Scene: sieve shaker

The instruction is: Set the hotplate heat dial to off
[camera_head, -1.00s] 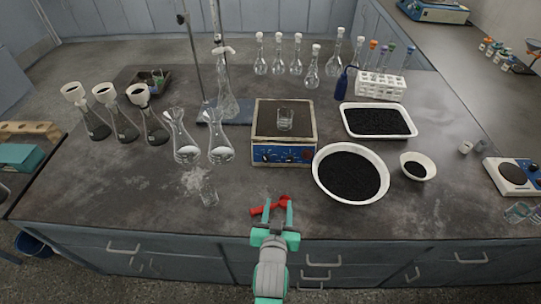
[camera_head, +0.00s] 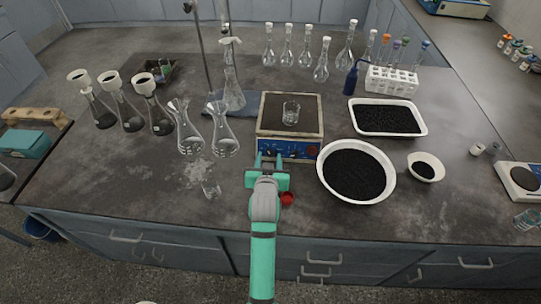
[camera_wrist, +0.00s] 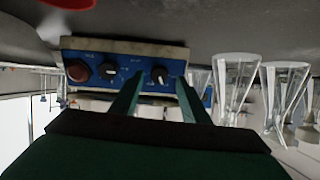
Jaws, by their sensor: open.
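The hotplate (camera_head: 262,136) stands mid-bench with a small glass beaker (camera_head: 291,112) on its top. Its blue front panel (camera_head: 300,149) faces me. The wrist view, which looks upside down, shows a red round button (camera_wrist: 78,72) and two black dials with white pointer marks, one nearer the button (camera_wrist: 107,71) and one farther from it (camera_wrist: 160,74). My gripper (camera_head: 268,158) is open and empty, just in front of the panel's left part. In the wrist view, its fingertips (camera_wrist: 158,82) are spread on either side of the farther dial. I cannot tell contact or read the labels.
A red object (camera_head: 287,198) lies beside my arm, partly hidden. Two clear flasks (camera_head: 224,140) and a small glass (camera_head: 211,187) stand to the left. A white bowl of black grains (camera_head: 323,180) sits close on the right.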

